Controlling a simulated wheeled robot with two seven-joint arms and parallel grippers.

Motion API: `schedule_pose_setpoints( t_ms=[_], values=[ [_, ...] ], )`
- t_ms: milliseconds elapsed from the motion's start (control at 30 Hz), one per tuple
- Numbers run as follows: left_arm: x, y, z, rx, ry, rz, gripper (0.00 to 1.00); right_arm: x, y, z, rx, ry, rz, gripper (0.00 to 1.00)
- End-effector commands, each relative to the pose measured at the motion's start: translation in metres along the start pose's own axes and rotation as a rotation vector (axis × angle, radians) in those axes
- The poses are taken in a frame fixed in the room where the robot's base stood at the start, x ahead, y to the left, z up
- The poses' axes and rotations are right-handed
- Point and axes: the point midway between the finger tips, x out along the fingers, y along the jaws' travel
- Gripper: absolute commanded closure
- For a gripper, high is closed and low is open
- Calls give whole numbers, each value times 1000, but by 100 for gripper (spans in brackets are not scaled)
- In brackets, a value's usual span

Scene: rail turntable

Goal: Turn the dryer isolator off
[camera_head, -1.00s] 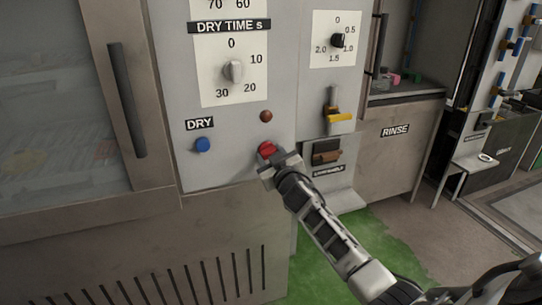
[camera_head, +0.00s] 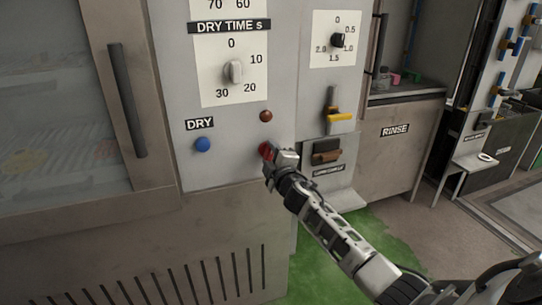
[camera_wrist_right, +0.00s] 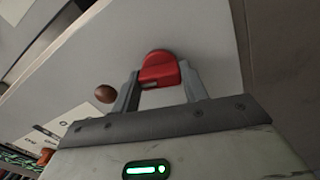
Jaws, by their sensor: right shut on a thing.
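The red isolator knob (camera_head: 265,151) is on the lower right of the dryer's grey control panel, below a small brown-red round lamp (camera_head: 265,116). My right gripper (camera_head: 274,158) is at the knob and hides part of it. In the right wrist view the red knob (camera_wrist_right: 160,70) sits between the two fingers of the right gripper (camera_wrist_right: 158,88), which is shut on it. The lamp also shows in the wrist view (camera_wrist_right: 105,94), left of the fingers. My left gripper is not in view.
A blue button (camera_head: 202,145) under the DRY label and a dry-time dial (camera_head: 233,72) share the panel. To the right are a yellow-handled lever (camera_head: 340,117) and a brown rocker (camera_head: 326,156) above a small ledge. Green floor (camera_head: 340,262) lies below.

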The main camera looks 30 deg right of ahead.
Motion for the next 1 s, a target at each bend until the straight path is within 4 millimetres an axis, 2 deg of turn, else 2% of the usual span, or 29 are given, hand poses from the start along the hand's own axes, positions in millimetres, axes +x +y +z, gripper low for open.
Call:
schedule_pose_setpoints(
  t_ms=[400,1000],
  values=[
    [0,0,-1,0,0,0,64,0,-1,0,-246,-1,-1,79],
    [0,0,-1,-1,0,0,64,0,-1,0,-305,-1,-1,79]
  ],
)
